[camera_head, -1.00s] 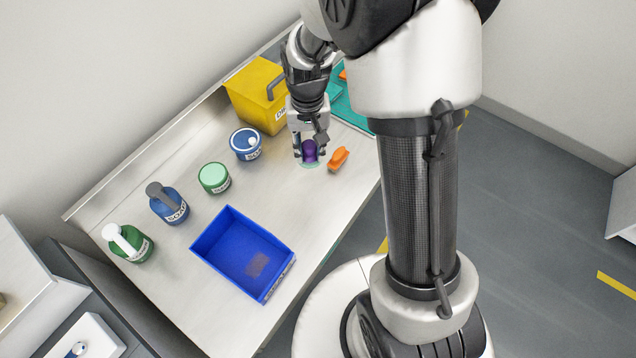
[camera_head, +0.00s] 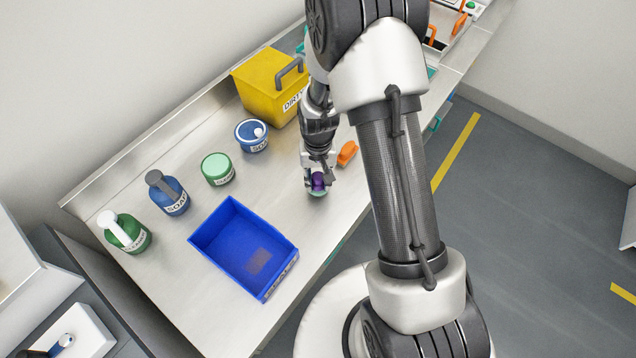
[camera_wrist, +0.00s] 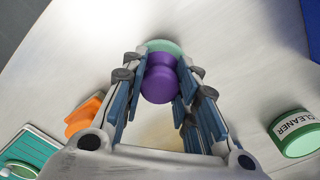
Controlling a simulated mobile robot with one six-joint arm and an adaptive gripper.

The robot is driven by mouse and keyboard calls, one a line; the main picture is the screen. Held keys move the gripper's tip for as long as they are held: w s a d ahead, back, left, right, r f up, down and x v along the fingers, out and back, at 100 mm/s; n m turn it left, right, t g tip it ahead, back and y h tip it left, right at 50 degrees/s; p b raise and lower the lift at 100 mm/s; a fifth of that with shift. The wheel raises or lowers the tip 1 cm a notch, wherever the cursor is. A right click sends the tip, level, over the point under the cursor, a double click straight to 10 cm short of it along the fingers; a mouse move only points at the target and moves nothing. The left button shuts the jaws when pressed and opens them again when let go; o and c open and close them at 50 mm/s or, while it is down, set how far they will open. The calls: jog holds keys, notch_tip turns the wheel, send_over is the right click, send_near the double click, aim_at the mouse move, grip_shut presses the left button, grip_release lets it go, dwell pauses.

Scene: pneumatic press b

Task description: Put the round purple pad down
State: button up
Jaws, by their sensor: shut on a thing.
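The round purple pad (camera_head: 318,182) has a purple knob on top and a pale green disc underneath. In the wrist view the purple knob (camera_wrist: 159,80) sits between the two fingers, with the green disc (camera_wrist: 166,47) beyond it. My gripper (camera_head: 318,178) is shut on the knob and points down over the metal bench. I cannot tell whether the green disc touches the bench or hangs just above it.
An orange-handled tool (camera_head: 347,152) lies close to the right of my gripper. A blue bin (camera_head: 212,225) stands to the left, and a yellow bin (camera_head: 262,86) behind. A green jar (camera_head: 217,168) and a blue jar (camera_head: 251,135) stand nearby. The bench between gripper and blue bin is clear.

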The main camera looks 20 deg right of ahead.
jog(key=shift+f, duration=1.15)
jog(key=shift+f+b, duration=0.2)
jog(key=shift+b, duration=0.15)
jog(key=o, duration=1)
jog(key=shift+o, duration=0.2)
jog(key=shift+r, duration=0.15)
